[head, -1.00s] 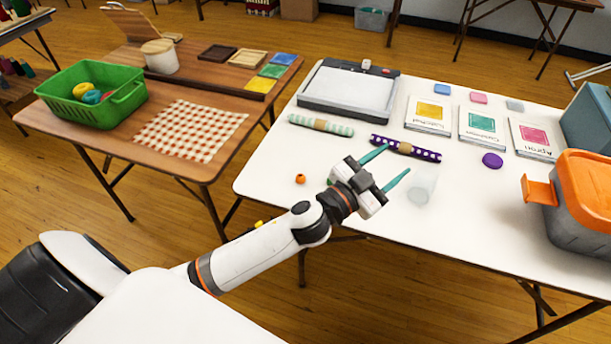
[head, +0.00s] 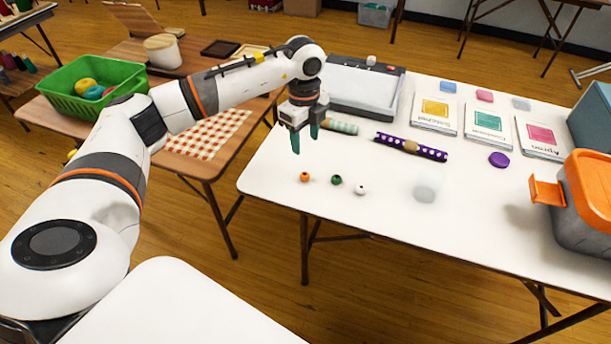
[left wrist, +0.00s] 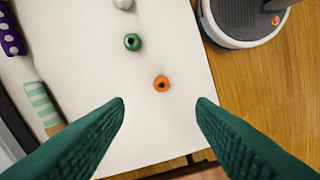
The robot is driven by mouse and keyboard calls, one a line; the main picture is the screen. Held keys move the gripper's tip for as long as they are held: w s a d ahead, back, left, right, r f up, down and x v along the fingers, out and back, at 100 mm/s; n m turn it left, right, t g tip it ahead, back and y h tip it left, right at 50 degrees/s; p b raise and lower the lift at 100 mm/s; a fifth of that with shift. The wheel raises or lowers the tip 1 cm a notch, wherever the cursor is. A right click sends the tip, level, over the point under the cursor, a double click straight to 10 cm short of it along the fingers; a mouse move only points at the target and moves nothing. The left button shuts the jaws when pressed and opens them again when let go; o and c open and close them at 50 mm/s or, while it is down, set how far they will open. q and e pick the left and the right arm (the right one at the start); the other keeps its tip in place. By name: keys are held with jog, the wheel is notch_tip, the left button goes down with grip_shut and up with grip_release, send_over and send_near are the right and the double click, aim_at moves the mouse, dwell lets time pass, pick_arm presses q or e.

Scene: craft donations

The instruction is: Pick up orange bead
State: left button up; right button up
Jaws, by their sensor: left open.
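The orange bead (head: 305,176) lies on the white table near its left edge, in a loose row with a green bead (head: 336,180) and a white bead (head: 360,189). My left gripper (head: 305,142) is open and empty, pointing down above the table, behind the orange bead in the head view. In the left wrist view the orange bead (left wrist: 162,83) shows ahead of the fingertips and between their lines, apart from both. The green bead (left wrist: 132,42) is beyond it, and the white bead (left wrist: 123,3) is cut by the top edge. My right gripper is not in view.
A striped roll (head: 341,127) and a purple dotted roll (head: 411,147) lie behind the beads. A translucent cup (head: 426,187) stands to their right, near a purple disc (head: 499,159). An orange-lidded box (head: 590,190) stands at the right. The table's front middle is clear.

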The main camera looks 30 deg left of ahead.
aim_at(305, 174)
pick_arm(q)
notch_tip(305, 174, down, 12)
jog(key=shift+r+p, duration=0.1)
jog(key=shift+p, duration=0.45)
jog(key=c, duration=1)
